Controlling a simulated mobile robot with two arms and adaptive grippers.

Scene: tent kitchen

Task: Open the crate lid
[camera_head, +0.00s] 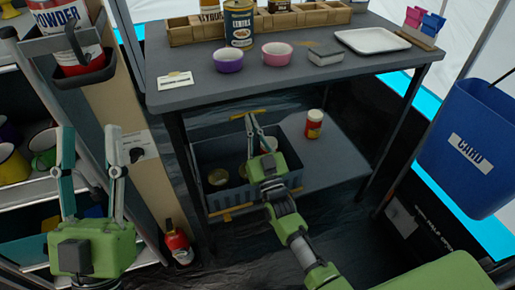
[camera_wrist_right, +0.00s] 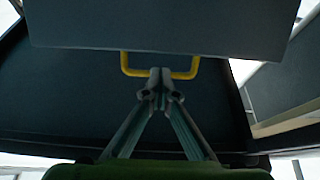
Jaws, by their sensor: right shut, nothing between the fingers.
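The dark grey crate (camera_head: 226,200) stands on the lower shelf of the table. Its top is uncovered and several round cans (camera_head: 219,176) show inside. The dark lid (camera_head: 205,136) stands raised at the crate's back, under the tabletop's front edge. The lid's yellow handle (camera_head: 262,113) also shows in the right wrist view (camera_wrist_right: 126,66). My right gripper (camera_head: 250,119) is shut and empty, with its tips close to the handle; contact is unclear. The same tips show together in the wrist view (camera_wrist_right: 160,78). My left gripper (camera_head: 90,132) is open and empty at the left.
The tabletop (camera_head: 290,78) overhangs the crate, with bowls, cans and a tray on it. A red jar (camera_head: 314,124) stands right of the crate on the lower shelf. A fire extinguisher (camera_head: 177,243) is at the left. A blue bin (camera_head: 470,150) hangs at the right.

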